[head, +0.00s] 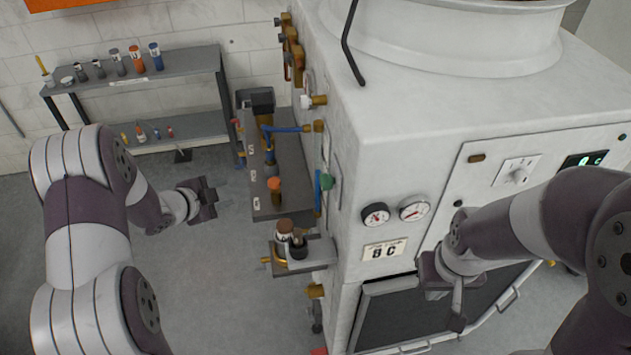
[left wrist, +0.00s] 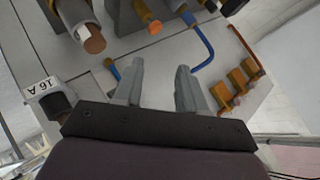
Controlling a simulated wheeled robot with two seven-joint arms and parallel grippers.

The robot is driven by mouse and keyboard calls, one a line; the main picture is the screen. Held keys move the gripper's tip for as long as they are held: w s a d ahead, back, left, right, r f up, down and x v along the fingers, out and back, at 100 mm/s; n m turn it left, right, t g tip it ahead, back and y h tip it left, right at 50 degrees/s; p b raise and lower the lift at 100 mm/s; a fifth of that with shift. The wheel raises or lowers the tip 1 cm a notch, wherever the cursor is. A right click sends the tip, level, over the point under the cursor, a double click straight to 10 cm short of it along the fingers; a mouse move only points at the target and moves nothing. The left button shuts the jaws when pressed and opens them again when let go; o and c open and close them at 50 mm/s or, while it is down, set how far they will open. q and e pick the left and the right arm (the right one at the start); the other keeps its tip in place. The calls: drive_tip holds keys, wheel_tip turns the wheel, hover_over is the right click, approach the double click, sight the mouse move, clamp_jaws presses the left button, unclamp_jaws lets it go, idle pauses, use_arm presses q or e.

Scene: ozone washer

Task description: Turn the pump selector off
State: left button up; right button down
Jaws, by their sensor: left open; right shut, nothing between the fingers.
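A white square plate with a small dial-like selector (head: 517,171) is on the upper front panel of the white washer (head: 440,115). I cannot read its markings or setting, nor tell whether it is the pump selector. My right gripper (head: 456,308) is shut and empty, pointing down before the dark lower front panel, below and left of the selector. My left gripper (head: 212,198) is open and empty, left of the side pipework and far from the selector. Its two spread fingers show in the left wrist view (left wrist: 158,85).
Blue pipes (head: 285,129) and brass valves (head: 292,45) stick out from the washer's left side. A grey shelf (head: 180,68) with bottles stands behind. A green-lit display (head: 583,160) is right of the selector.

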use_arm(q)
drive_tip(key=d+r+m+h, duration=0.3)
drive_tip(key=d+m+h, duration=0.2)
drive_tip(key=m, duration=0.2)
drive_tip(key=m+g+h, duration=0.5)
drive_tip(key=m+h, duration=0.3)
drive_tip(key=m, duration=0.2)
approach(326, 182)
drive_tip(key=p+x, duration=0.5)
drive_tip(key=x, duration=0.3)
drive_tip(key=shift+w+f, duration=0.4)
drive_tip(key=c, duration=0.7)
use_arm(e)
drive_tip(key=r, duration=0.5)
drive_tip(key=shift+s+d, duration=0.15)
drive_tip(key=shift+s, duration=0.15)
